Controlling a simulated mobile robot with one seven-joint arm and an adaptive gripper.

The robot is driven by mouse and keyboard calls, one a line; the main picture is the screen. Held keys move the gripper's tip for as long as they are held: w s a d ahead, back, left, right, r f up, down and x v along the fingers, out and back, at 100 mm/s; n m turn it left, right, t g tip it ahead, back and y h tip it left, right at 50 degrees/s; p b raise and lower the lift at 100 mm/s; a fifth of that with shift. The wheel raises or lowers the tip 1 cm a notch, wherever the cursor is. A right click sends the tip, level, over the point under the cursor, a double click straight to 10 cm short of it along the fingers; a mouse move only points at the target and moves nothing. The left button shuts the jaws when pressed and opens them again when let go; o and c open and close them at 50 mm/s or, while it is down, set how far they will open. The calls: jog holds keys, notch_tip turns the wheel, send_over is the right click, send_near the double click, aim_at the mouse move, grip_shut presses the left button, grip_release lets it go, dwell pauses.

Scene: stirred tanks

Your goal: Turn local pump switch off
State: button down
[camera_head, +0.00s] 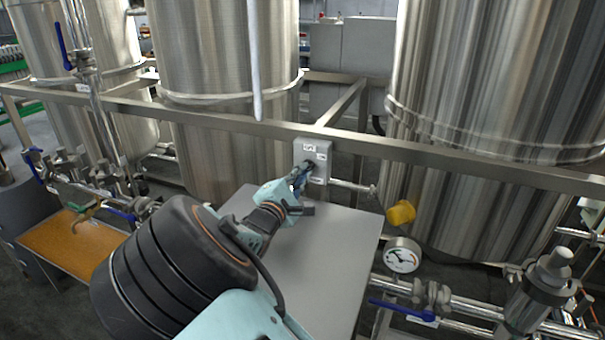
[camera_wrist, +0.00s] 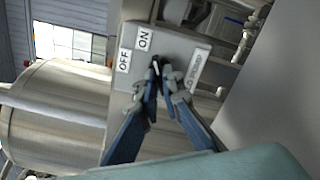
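The local pump switch box (camera_head: 312,150) is a small grey box on the steel frame rail. In the wrist view the box (camera_wrist: 180,50) carries OFF and ON labels and a partly covered PUMP label. Its dark switch knob (camera_wrist: 157,63) is mostly hidden behind my fingertips, so which label it points at cannot be told. My gripper (camera_head: 300,178) is at the box front. In the wrist view the blue and grey fingers of my gripper (camera_wrist: 160,82) are close together at the knob and look shut on it.
A grey panel (camera_head: 335,245) lies below the box. A pressure gauge (camera_head: 402,256), a yellow cap (camera_head: 401,213) and a blue-handled valve (camera_head: 403,311) are to the right. Large steel tanks (camera_head: 225,75) stand behind the frame rail (camera_head: 230,122). An orange tray (camera_head: 70,243) is at left.

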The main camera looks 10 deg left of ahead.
jog(key=shift+n+p, duration=0.3)
jog(key=shift+p, duration=0.05)
jog(key=n+p, duration=0.2)
jog(key=shift+r+n, duration=0.15)
jog(key=shift+n, duration=0.25)
jog(key=n+p, duration=0.3)
jog(key=shift+n, duration=0.3)
jog(key=shift+f+n+p, duration=0.2)
jog(key=shift+n+p, duration=1.6)
jog(key=shift+n, duration=0.7)
jog(key=c, duration=2.1)
grip_release()
jog(key=s, duration=0.4)
jog(key=s+a, duration=0.1)
jog(key=s, duration=0.7)
jog(key=shift+a, duration=0.3)
